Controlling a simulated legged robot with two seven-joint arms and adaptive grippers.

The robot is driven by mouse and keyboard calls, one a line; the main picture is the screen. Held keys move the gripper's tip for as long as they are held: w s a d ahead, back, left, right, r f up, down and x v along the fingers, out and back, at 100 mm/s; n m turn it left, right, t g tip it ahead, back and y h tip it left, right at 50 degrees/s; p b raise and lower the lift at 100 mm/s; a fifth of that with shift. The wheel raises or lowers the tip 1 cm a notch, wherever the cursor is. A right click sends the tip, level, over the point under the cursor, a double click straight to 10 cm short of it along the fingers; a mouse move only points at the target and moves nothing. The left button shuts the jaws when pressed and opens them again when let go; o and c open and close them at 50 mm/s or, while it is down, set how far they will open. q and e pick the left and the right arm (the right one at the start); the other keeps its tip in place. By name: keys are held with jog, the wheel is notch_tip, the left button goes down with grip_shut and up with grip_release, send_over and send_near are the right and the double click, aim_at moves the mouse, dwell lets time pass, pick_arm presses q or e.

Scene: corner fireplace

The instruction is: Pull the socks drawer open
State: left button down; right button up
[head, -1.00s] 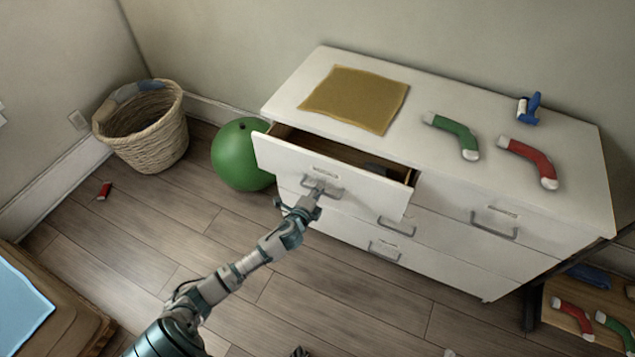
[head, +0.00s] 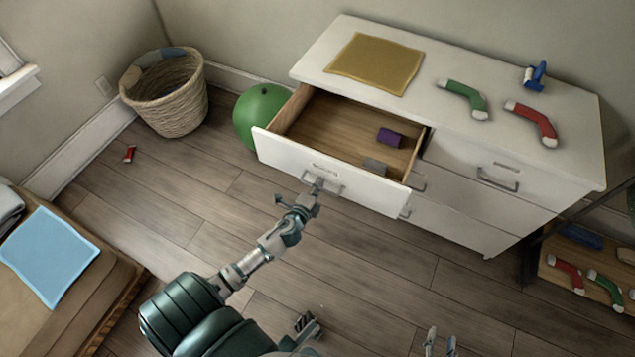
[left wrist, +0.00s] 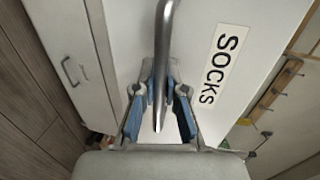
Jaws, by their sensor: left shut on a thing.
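The socks drawer (head: 300,172) is the upper left drawer of the white dresser (head: 452,150). It stands well out, with its wooden inside showing. A purple item (head: 389,138) and a grey item (head: 375,166) lie inside. My left gripper (head: 316,188) is shut on the drawer's metal handle (left wrist: 161,60). The left wrist view shows the handle bar between the blue-padded fingers, beside the SOCKS label (left wrist: 221,66). My right gripper (head: 441,342) shows only its two fingertips at the bottom edge, apart and empty.
A green ball (head: 258,115) is close behind the drawer's left side. A wicker basket (head: 165,92) stands further left. A wooden bench with a blue cloth (head: 48,256) is at lower left. The floor before the drawer is clear.

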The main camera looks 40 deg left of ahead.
pick_arm(q)
jog(key=shift+d, duration=0.6)
pick_arm(e)
jog(key=shift+s, duration=0.1)
pick_arm(q)
jog(key=c, duration=1.2)
grip_release()
jog(key=shift+c, duration=0.2)
jog(key=shift+o, duration=0.2)
jog(key=shift+d, duration=0.2)
jog(key=shift+s+a+r, duration=0.1)
jog(key=shift+s, duration=0.25)
jog(key=v, duration=1.1)
jog(key=shift+d, duration=0.25)
pick_arm(e)
jog(key=shift+d+f, duration=0.1)
jog(key=shift+d, duration=0.15)
pick_arm(q)
jog(key=shift+a, duration=0.25)
pick_arm(e)
jog(key=shift+a, duration=0.3)
